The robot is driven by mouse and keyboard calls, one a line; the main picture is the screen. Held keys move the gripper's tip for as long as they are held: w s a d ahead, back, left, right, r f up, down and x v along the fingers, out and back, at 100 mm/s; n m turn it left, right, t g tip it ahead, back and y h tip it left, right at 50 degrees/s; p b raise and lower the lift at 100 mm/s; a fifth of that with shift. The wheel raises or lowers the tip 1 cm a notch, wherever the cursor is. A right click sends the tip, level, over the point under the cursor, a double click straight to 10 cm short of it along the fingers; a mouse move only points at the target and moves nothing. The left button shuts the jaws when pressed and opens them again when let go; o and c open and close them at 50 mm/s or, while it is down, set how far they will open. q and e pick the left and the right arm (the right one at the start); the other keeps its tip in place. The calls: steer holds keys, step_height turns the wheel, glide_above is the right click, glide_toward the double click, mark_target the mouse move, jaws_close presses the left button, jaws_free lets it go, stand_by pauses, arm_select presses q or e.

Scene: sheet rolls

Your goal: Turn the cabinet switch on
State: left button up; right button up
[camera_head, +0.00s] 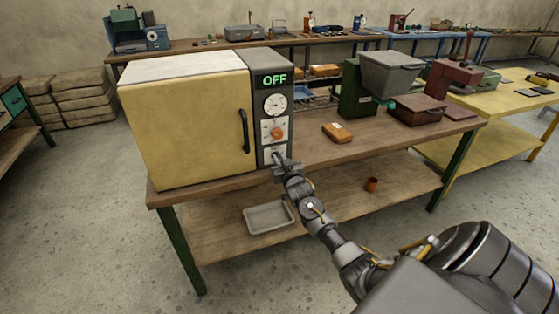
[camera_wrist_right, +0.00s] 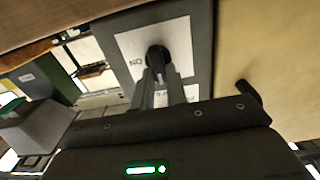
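The cabinet (camera_head: 190,115) is a cream box on the wooden bench, with a grey control panel (camera_head: 262,110) on its right side. The panel's display (camera_head: 275,80) reads OFF in green. The black rotary switch (camera_wrist_right: 158,57) sits on a white label low on the panel, with lettering that reads ON upside down. My right gripper (camera_wrist_right: 160,75) is at the switch, its two fingers close on either side of the knob's handle. In the head view my right gripper (camera_head: 279,160) covers most of the switch. My left gripper is not in view.
The panel also has a round gauge (camera_head: 275,104) and an orange knob (camera_head: 277,133) above the switch. The black door handle (camera_head: 244,131) is just left of the panel. A brown block (camera_head: 337,133) and a grey hopper machine (camera_head: 390,75) stand to the right.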

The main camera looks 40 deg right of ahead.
jaws_close()
steer(key=m, duration=0.2)
steer(key=shift+d+m+p, duration=0.1)
steer(key=shift+m+p, duration=0.3)
steer(key=shift+s+d+f+m+p, duration=0.15)
steer(key=shift+m+p, duration=0.4)
steer(key=shift+m, duration=1.95)
steer(key=shift+w+d+f+m+p, duration=0.15)
steer(key=shift+m+p, duration=0.35)
steer(key=shift+m, duration=2)
steer(key=shift+s+d+f+m+p, duration=0.2)
steer(key=shift+m+p, duration=0.35)
steer(key=shift+m, duration=1.95)
steer(key=shift+a+f, duration=0.1)
